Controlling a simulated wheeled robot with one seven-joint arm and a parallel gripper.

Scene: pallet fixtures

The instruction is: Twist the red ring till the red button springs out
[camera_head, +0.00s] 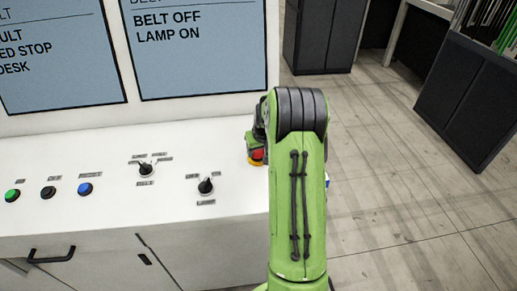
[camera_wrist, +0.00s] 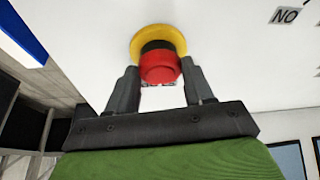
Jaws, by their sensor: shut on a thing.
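The red button (camera_head: 257,154) with its red ring sits on a yellow base (camera_head: 256,163) at the right end of the white desk, partly hidden by my arm. In the wrist view the red button (camera_wrist: 159,68) shows with a black collar (camera_wrist: 158,46) and the yellow base (camera_wrist: 158,33) behind it. My gripper (camera_wrist: 160,76) has one dark finger on each side of the red part and is shut on it. I cannot tell the ring apart from the button. The fingertips are hidden in the head view.
The white desk (camera_head: 120,215) also bears a green button (camera_head: 12,194), a black button (camera_head: 48,192), a blue button (camera_head: 85,188) and two black selector knobs (camera_head: 205,186). A screen (camera_head: 200,45) behind reads BELT OFF, LAMP ON. Dark cabinets (camera_head: 470,100) stand right; the floor between is clear.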

